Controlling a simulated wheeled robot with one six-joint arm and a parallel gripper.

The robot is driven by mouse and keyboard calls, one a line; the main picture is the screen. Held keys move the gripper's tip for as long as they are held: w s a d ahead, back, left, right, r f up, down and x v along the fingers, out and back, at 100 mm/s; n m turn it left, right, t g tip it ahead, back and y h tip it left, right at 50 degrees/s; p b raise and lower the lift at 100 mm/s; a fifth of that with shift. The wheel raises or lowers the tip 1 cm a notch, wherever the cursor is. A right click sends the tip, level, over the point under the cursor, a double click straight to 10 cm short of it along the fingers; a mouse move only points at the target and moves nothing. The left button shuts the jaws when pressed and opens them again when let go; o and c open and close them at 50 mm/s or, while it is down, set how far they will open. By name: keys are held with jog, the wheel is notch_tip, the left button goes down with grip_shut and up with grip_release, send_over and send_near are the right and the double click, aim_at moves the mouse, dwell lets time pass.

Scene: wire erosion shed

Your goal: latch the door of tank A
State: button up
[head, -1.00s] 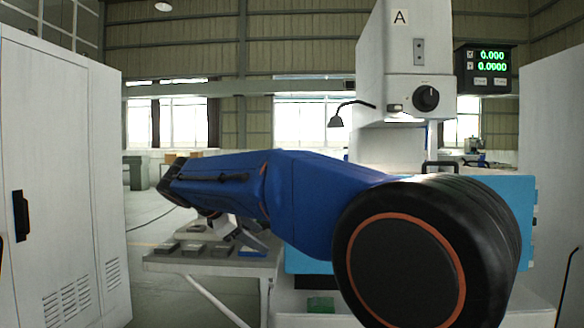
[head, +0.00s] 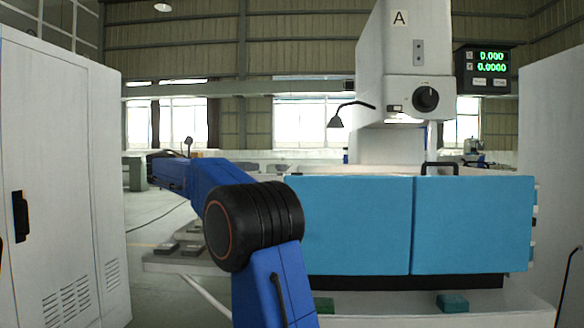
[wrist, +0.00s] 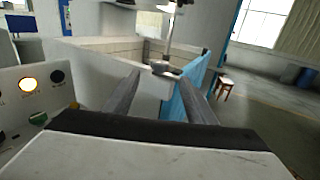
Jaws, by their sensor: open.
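Tank A is the machine (head: 405,85) marked A in the head view. Its front shows a left blue panel (head: 350,225) and a right blue panel (head: 472,225), with a narrow seam between them. A black bracket-shaped piece (head: 440,164) stands at the right panel's top edge. In the wrist view my gripper (wrist: 161,78) is open, with nothing gripped. Beyond and between its fingers are a small grey metal piece (wrist: 166,70) and a blue panel (wrist: 190,92) seen nearly edge-on. I cannot tell whether the grey piece is the latch. My fingertips are unclear in the head view.
A white cabinet (head: 60,180) stands at the left. A grey bench (head: 165,262) with metal blocks is behind my arm. In the wrist view, a panel with a lit button (wrist: 28,84) is close at the left. Open floor (wrist: 265,105) lies at the right.

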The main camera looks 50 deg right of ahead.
aim_at(282, 168)
jog(key=x, duration=1.6)
jog(key=shift+d, duration=0.1)
jog(key=shift+c, duration=0.6)
jog(key=c, duration=0.9)
